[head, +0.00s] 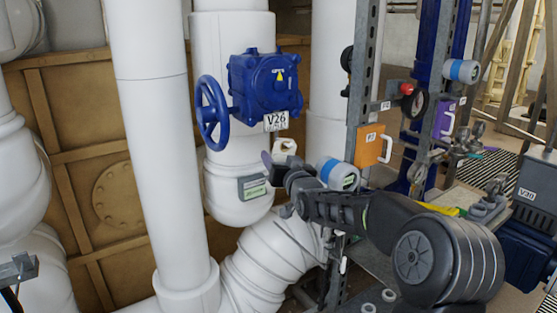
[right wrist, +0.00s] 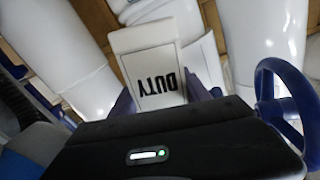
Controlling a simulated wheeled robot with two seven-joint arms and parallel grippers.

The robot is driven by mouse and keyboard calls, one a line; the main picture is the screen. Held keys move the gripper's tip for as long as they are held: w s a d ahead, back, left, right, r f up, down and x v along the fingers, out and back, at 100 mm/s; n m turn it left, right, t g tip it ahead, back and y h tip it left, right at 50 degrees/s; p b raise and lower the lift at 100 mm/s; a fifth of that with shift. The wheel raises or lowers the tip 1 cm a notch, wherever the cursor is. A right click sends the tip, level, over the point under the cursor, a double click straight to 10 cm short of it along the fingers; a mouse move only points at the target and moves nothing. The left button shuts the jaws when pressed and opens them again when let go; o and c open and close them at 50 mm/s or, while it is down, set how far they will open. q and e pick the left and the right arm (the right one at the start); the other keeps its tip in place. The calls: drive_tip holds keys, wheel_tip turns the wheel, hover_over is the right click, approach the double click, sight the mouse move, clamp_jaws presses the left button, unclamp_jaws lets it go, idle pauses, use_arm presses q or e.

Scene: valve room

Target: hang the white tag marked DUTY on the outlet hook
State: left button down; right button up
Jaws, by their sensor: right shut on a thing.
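The white DUTY tag (right wrist: 150,62) is between the fingers of my right gripper (right wrist: 160,98) in the right wrist view, its black lettering upside down. In the head view the tag (head: 285,146) shows as a small white piece above my right gripper (head: 279,161), which is shut on it. The gripper is in front of the white pipe, below the blue valve. A grey block with a small label (head: 253,187) is on that pipe, left of and below the tag. I cannot make out the outlet hook. My left gripper is not in view.
The blue valve body (head: 265,82) with its handwheel (head: 211,112) and V26 plate (head: 276,121) is just above. A white-and-blue cylinder (head: 338,174) and an orange box (head: 369,146) are close on the right. A white vertical pipe (head: 155,150) stands left.

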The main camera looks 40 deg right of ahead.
drive_tip(key=o, duration=1.5)
drive_tip(key=shift+o, duration=0.2)
drive_tip(key=b+v, duration=0.3)
drive_tip(key=v, duration=0.4)
drive_tip(key=shift+s, duration=0.4)
drive_tip(key=shift+a, duration=0.15)
